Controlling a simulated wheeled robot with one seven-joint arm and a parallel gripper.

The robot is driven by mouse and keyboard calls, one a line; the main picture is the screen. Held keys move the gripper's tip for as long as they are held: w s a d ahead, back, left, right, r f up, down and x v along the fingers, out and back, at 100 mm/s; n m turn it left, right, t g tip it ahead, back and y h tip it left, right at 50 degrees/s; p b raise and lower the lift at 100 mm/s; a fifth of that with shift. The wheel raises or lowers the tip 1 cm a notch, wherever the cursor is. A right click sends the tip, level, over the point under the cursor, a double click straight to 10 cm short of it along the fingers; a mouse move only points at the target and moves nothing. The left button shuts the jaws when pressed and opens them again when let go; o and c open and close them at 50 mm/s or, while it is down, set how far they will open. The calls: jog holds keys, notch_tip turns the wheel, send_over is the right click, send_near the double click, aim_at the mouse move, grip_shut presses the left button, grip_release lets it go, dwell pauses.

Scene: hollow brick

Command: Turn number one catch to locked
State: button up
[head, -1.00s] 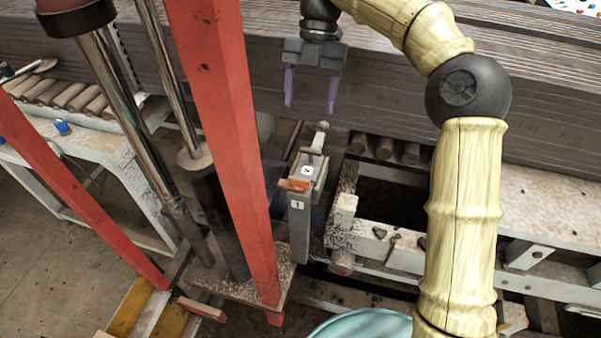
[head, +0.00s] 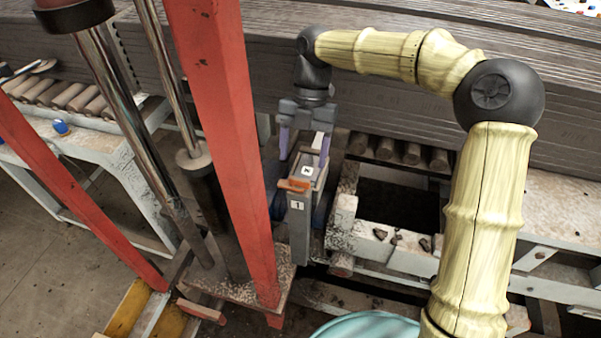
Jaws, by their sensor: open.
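The number one catch (head: 307,172) is a grey box on an upright grey post (head: 299,232). The post carries a white label marked 1 (head: 297,205). A second white label with a dark mark (head: 306,170) sits on the box top, and an orange piece (head: 294,185) is at its front edge. My gripper (head: 304,157) points down over the far end of the catch, its two purple fingers open, one on each side. The gripper hides most of the catch's lever; whether the fingers touch it I cannot tell.
A red upright beam (head: 228,150) stands close to the left of the catch, with metal rods beyond it. A grey stack (head: 400,110) runs behind. A roller frame (head: 400,225) with loose fragments lies to the right.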

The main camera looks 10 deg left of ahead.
aim_at(300, 178)
jog(key=x, duration=0.5)
jog(key=shift+f, duration=0.25)
jog(key=c, duration=1)
